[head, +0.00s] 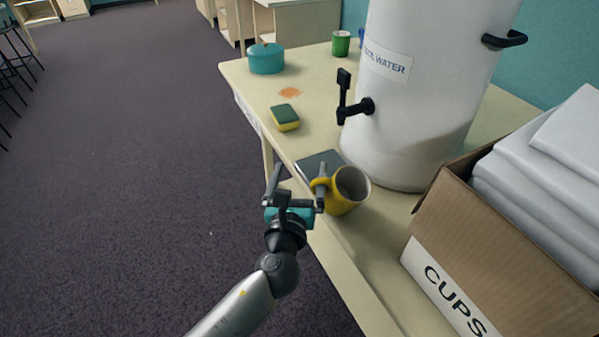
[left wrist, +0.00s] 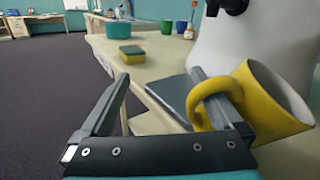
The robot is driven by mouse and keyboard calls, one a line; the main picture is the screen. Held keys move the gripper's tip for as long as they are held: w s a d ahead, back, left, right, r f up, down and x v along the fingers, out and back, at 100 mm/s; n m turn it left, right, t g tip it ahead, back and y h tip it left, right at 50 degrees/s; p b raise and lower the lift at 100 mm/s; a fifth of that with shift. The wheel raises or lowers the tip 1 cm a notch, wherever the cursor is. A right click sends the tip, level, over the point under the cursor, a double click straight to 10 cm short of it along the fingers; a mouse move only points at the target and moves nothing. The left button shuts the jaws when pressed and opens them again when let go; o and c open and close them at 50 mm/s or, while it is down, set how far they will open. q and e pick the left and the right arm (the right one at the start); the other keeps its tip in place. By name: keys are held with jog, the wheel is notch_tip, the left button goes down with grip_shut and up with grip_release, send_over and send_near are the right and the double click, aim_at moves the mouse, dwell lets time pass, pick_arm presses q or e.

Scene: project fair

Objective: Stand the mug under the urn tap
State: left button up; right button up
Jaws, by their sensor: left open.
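The yellow mug (head: 349,197) is near the table's front edge, its mouth leaning to the right in the left wrist view (left wrist: 262,100). Whether its base touches the table is unclear. My left gripper (head: 296,178) is open; its right finger overlaps the mug's handle and seems to pass through the loop, while its left finger is clear of it. The white urn (head: 420,110) stands behind the mug, with its black tap (head: 357,107) on the left side. A dark grey flat plate (head: 313,163) lies below the tap, just beyond the mug. It shows in the left wrist view (left wrist: 168,92).
A cardboard cups box (head: 436,213) holding white packs stands right of the mug. A green-yellow sponge (head: 285,118), teal pot (head: 266,58) and green cup (head: 341,44) are farther along the table (head: 305,92). Open floor lies left.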

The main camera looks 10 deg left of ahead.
pick_arm(q)
jog(key=s, duration=1.5)
jog(key=shift+s, duration=0.15)
grip_shut()
jog(key=shift+a, duration=0.1)
dwell(0.6)
jog(key=shift+a+r, duration=0.1)
dwell(0.7)
